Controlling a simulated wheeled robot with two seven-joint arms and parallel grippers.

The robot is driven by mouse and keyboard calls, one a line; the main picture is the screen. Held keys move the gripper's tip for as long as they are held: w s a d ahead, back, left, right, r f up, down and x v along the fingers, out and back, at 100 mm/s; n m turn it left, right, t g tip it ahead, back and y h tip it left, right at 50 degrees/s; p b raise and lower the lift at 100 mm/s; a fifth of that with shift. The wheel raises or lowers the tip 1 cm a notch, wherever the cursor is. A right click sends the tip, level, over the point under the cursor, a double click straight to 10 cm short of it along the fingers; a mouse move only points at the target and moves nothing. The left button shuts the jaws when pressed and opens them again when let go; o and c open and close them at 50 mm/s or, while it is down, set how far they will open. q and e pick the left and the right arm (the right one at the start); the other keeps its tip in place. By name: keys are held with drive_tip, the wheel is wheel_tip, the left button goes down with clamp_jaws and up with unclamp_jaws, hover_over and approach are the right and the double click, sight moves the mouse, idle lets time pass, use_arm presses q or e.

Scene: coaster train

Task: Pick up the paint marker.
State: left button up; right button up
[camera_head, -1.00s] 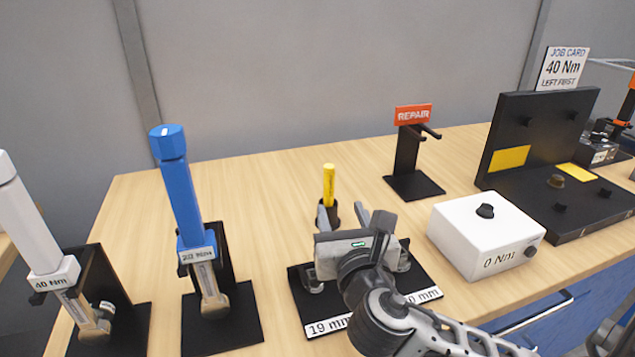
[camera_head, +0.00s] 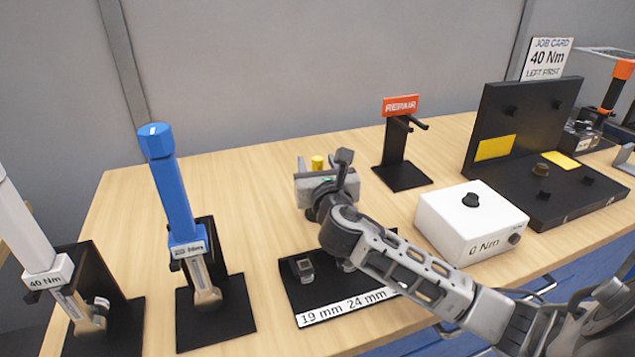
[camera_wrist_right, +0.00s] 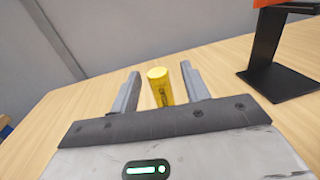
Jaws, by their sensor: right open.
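The yellow paint marker (camera_head: 317,162) stands upright on the table; only its top shows in the head view, above my right gripper (camera_head: 324,165). My left gripper is not in view.
A black socket tray (camera_head: 318,300) lies below my right arm. A blue torque wrench (camera_head: 178,190) stands at left, beside a white one (camera_head: 30,235). The black REPAIR stand (camera_head: 400,178) and white 0 Nm box (camera_head: 455,232) are to the right. Table behind the marker is clear.

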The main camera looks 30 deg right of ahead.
drive_tip(key=shift+x, duration=1.15)
clamp_jaws()
